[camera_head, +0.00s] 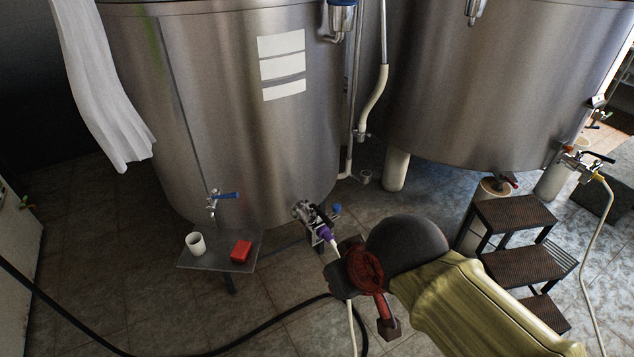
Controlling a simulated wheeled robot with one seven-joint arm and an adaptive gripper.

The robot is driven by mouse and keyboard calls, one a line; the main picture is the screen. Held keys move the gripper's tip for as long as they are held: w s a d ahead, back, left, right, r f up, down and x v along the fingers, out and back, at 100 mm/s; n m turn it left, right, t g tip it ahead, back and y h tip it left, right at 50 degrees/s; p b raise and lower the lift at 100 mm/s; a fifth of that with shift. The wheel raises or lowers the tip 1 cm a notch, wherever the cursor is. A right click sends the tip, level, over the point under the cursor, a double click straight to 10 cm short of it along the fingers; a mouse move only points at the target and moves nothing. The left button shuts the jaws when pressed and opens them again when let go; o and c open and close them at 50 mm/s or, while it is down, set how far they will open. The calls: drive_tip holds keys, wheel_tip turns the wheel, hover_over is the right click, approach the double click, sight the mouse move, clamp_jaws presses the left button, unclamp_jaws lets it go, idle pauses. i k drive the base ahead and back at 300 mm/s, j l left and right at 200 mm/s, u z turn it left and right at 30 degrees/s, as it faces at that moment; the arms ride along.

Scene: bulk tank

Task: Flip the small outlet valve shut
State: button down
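The small outlet valve (212,202) sits low on the front of the left steel tank. A larger valve with a purple part (318,222) is on the same tank, just left of and beyond my gripper. Part of it is close to my gripper's outline.
A metal shelf (216,265) under the valve holds a white cup (195,244) and a red block (241,251). A black hose (110,345) crosses the floor in front. Metal steps (515,216) stand at right. A white cloth (95,90) hangs at upper left.

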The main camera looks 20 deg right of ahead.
sight(322, 215)
drive_tip(key=i, duration=1.1)
